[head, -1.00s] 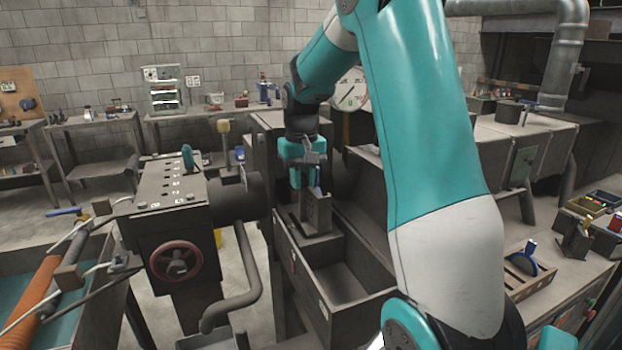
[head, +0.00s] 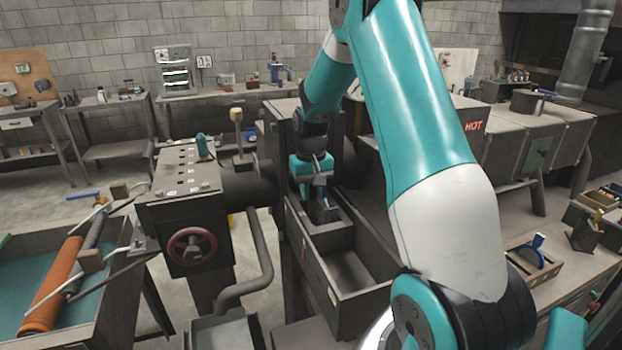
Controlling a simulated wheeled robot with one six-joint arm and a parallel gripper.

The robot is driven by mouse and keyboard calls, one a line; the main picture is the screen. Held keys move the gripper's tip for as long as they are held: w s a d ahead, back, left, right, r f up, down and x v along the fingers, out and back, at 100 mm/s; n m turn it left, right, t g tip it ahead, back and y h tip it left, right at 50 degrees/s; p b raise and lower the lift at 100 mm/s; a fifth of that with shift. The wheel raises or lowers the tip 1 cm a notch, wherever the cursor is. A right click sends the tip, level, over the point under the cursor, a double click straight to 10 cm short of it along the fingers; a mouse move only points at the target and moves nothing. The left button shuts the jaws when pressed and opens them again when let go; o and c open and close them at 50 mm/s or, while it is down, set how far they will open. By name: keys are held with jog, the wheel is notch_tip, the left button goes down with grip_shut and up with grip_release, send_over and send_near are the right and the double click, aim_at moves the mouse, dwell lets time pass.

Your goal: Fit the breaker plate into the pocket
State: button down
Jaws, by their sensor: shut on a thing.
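The open metal trough (head: 342,252) lies below the gripper. A machine with a red handwheel (head: 191,250) and a curved pipe (head: 262,275) stand close on the left. A wooden rack with a blue-edged disc (head: 535,246) sits on the right bench. A box marked HOT (head: 473,127) stands behind.

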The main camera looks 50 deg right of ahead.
jog(key=shift+f, duration=0.1)
jog(key=c, duration=1)
grip_release()
notch_tip(320, 180, up, 12)
jog(key=b, duration=0.3)
jog(key=s+a+r+n+t+y, duration=0.1)
jog(key=s+a+n, duration=0.2)
jog(key=a, duration=0.8)
jog(key=s+a+n+y, duration=0.1)
jog(key=s+a+n, duration=0.2)
jog(key=a, duration=0.8)
jog(key=s+a+f+n+g+y, duration=0.1)
jog(key=s+a+n, duration=0.5)
jog(key=s+a, duration=0.7)
jog(key=s+y, duration=0.1)
jog(key=s, duration=0.3)
jog(key=shift+f, duration=0.3)
